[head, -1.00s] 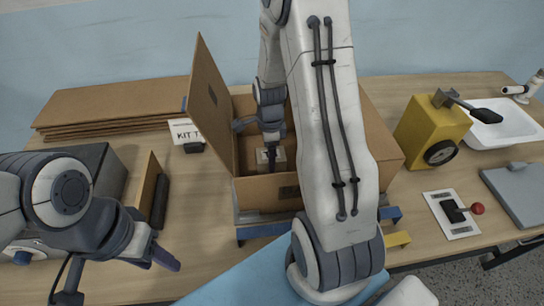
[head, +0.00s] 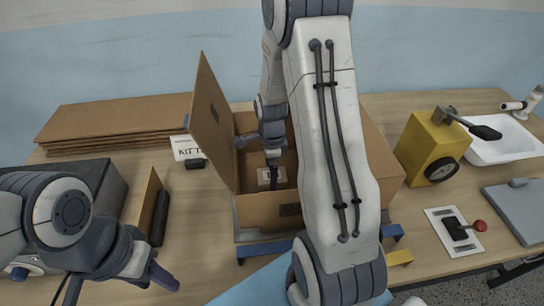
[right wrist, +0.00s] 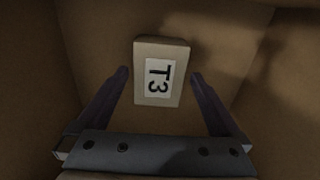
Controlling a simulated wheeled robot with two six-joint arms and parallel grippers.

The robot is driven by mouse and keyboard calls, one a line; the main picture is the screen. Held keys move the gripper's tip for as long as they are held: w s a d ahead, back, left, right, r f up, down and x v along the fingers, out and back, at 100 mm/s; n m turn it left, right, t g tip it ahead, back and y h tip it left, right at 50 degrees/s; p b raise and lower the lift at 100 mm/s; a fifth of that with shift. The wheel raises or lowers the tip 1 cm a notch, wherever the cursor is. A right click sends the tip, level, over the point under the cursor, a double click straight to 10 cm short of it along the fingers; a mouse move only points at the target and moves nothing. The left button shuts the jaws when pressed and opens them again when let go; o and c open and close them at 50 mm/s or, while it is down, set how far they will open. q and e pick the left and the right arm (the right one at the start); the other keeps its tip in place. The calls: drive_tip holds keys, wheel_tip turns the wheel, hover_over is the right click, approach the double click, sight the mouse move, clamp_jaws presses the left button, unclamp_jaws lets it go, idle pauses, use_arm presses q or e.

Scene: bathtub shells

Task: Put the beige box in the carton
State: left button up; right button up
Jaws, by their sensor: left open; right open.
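The beige box (head: 264,184), a small block, lies on the floor of the open brown carton (head: 262,213). In the right wrist view the box (right wrist: 161,72) shows a white label reading T3, with the carton's inner walls around it. My right gripper (head: 272,172) reaches down into the carton over the box. Its fingers (right wrist: 159,76) are open, one on each side of the box with gaps between, and hold nothing. My left gripper (head: 165,278) is open and empty at the lower left, away from the carton. My right arm hides the carton's right part.
The carton's left flap (head: 212,125) stands up. Flat cardboard (head: 110,125), a KIT card (head: 185,147) and a dark case (head: 95,180) are on the left. A yellow device (head: 430,148), white tray (head: 505,145) and red-knobbed lever plate (head: 456,232) are on the right.

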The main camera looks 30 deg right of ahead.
wheel_tip(320, 180, up, 10)
drive_tip(key=shift+r, duration=0.25)
idle(0.5)
